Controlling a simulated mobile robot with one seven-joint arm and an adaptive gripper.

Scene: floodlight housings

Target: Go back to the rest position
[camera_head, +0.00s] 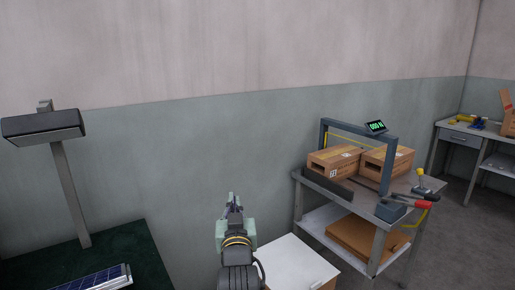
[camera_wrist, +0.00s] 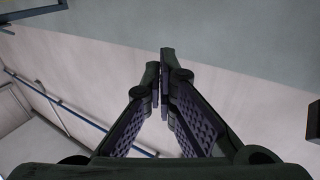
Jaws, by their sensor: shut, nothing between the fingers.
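My gripper (camera_head: 233,200) is raised in front of the wall in the camera_head view, with its fingers pointing up. In the camera_wrist view my gripper (camera_wrist: 160,85) has its two fingertips together with nothing between them. It touches no object in either view. Behind the fingers the camera_wrist view shows the pale and grey wall, tilted.
A floodlight housing (camera_head: 43,127) stands on a post at left, above a dark green surface (camera_head: 135,248) with a solar panel (camera_head: 95,281). A white cabinet (camera_head: 290,262) is beside my arm. At right, a workbench (camera_head: 342,202) carries cardboard boxes (camera_head: 333,162). The floor (camera_head: 455,250) beyond is clear.

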